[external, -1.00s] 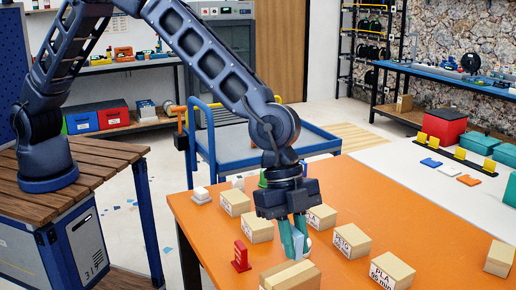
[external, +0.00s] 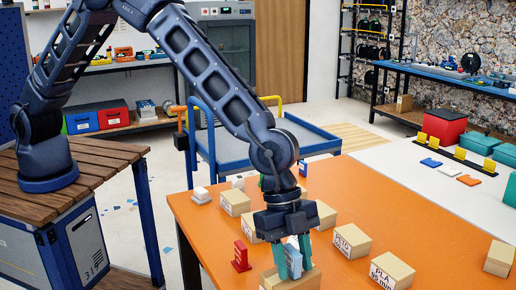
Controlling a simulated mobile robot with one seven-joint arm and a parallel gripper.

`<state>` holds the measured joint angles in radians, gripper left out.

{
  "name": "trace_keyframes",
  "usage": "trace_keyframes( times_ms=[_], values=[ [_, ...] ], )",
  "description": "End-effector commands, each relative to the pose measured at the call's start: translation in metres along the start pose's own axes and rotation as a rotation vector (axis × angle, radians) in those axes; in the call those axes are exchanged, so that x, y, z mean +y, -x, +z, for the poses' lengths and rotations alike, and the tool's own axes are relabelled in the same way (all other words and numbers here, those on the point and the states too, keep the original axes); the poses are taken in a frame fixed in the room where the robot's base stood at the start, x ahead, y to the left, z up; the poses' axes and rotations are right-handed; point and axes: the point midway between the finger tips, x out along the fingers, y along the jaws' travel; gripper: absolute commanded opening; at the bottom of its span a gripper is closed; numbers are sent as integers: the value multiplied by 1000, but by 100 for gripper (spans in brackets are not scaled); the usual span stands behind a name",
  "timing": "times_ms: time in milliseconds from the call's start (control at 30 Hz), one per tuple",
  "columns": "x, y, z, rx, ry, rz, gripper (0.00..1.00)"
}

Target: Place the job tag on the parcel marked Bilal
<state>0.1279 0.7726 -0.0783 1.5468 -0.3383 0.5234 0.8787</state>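My gripper (external: 294,262) has its two teal fingers on either side of a light blue-grey tag (external: 292,256) and appears shut on it. The fingertips and the tag are just over the top of the front cardboard parcel (external: 272,283). I cannot tell whether the tag touches the parcel. No name Bilal is readable on any parcel. Other labelled parcels are one with PLA and a time in minutes (external: 391,271), one to its left (external: 352,241), and one at the left (external: 235,203). One parcel is partly hidden behind my gripper.
Another parcel (external: 499,258) sits at the right edge. The table's right middle is clear.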

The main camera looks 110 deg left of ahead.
Motion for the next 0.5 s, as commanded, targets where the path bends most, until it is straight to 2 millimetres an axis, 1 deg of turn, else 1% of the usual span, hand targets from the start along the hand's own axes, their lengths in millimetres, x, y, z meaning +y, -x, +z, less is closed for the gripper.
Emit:
trace_keyframes(
  times_ms=[267,367,467,500],
  values=[
    [0,2,-1,0,0,0,37],
    [0,9,-2,1,0,-1,37],
    [-1,22,-1,1,1,-1,37],
    [-1,30,-1,1,1,-1,37]
  ],
)
